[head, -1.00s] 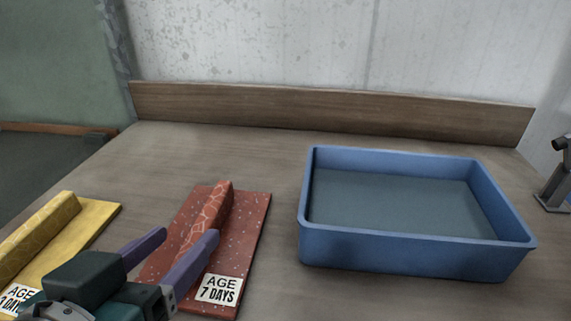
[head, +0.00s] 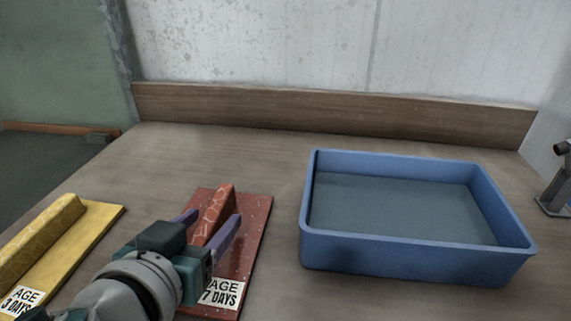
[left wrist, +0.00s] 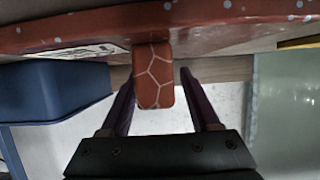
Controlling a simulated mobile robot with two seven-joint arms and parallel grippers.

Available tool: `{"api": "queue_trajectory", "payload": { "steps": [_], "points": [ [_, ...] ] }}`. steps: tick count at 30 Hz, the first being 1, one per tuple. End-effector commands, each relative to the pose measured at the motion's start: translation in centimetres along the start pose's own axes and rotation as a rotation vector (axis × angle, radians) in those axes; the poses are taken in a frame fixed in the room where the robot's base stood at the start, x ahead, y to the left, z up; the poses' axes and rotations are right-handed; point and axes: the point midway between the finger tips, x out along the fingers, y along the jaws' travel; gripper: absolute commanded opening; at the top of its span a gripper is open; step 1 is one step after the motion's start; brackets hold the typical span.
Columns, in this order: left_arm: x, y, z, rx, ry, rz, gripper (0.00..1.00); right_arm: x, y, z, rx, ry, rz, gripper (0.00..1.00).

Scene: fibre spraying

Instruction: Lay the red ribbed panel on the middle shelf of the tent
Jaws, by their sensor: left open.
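The red panel (head: 252,225) lies flat on the table, with one raised cracked-pattern rib (head: 215,213) along it and an "AGE 7 DAYS" label at its near end. My left gripper (head: 212,228) is open, its two purple fingers on either side of the rib. In the left wrist view the rib (left wrist: 153,78) shows between the fingers (left wrist: 158,95), with a gap visible on the right side; whether the left finger touches it is unclear. The tent and its middle shelf are not in view. My right gripper is not in view.
A yellow ribbed panel (head: 86,238) labelled "AGE 3 DAYS" lies to the left. An empty-looking blue tray (head: 410,250) stands to the right. A wooden backboard (head: 330,111) runs along the back. The table between panels and backboard is clear.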

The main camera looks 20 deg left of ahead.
Motion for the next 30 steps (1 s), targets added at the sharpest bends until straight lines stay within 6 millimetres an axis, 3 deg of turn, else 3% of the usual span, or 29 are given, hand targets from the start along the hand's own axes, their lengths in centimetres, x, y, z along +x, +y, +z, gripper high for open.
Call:
{"api": "queue_trajectory", "payload": {
  "steps": [8, 25, 30],
  "points": [
    [0.44, -0.02, 0.02, 0.000, -0.001, -0.001, 0.62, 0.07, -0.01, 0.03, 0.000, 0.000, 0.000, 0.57],
    [0.40, 0.00, 0.01, 0.000, 0.000, 0.000, 0.00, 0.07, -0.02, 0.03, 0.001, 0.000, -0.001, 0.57],
    [0.40, 0.01, 0.01, 0.000, 0.000, 0.000, 0.00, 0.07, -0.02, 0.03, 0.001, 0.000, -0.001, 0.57]
  ]
}}
